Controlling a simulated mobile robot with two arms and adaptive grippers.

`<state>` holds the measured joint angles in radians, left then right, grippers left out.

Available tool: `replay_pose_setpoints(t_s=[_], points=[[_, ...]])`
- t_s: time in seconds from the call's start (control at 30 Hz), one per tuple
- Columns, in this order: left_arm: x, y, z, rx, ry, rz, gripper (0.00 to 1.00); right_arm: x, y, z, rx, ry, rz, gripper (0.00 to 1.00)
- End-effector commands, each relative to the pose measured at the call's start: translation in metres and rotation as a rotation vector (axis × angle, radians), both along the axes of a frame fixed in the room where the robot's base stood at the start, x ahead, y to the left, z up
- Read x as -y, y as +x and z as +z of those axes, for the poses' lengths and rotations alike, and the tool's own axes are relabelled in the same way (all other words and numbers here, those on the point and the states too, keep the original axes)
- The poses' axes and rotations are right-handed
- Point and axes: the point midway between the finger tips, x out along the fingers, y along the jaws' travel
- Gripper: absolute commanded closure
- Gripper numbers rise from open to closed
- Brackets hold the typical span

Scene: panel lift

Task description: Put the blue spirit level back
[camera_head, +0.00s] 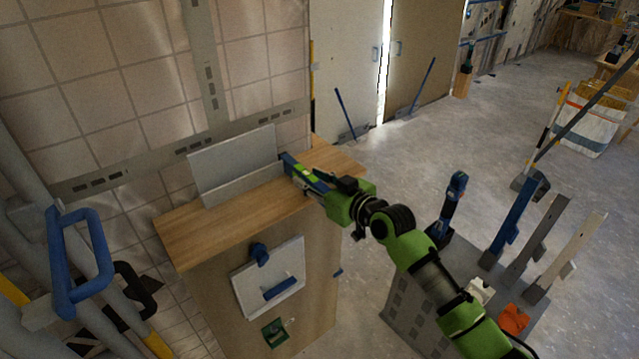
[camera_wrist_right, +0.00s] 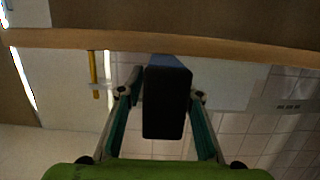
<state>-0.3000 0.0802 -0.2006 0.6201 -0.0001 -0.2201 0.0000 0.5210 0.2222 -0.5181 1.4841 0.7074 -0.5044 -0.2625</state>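The blue spirit level (camera_head: 289,163) is in my right gripper (camera_head: 305,178), over the right part of the wooden cabinet top (camera_head: 185,235) in the head view. It lies beside the right end of a pale grey upright panel. The gripper hides part of the level in the head view. My left gripper is not in view.
The pale grey panel (camera_head: 232,160) stands on the cabinet top near the tiled wall. A white plate with blue parts (camera_head: 267,293) is on the cabinet front. A grey stand (camera_head: 400,300) with several upright tools is at right. Blue handles (camera_head: 75,262) and grey pipes are at left.

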Motion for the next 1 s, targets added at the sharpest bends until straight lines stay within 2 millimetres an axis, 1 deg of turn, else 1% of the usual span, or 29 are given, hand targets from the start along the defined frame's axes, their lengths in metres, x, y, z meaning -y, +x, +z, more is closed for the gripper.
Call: replay_pose_setpoints(t_s=[0.03,0.17,0.5,0.7,0.83,1.0], points=[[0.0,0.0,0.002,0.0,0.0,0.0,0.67,0.001,-0.001,0.003,0.001,0.001,0.0,0.67],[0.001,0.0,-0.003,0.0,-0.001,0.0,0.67,0.01,-0.012,0.003,0.002,0.001,-0.001,0.67],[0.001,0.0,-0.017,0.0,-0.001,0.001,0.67,0.046,-0.063,0.016,0.003,-0.002,0.0,0.67],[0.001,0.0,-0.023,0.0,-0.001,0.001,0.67,0.063,-0.085,0.023,0.0,0.0,0.0,0.67],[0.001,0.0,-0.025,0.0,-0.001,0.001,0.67,0.067,-0.093,0.027,0.001,0.0,0.001,0.67],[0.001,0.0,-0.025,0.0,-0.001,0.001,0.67,0.069,-0.095,0.028,0.0,0.0,0.001,0.67]])
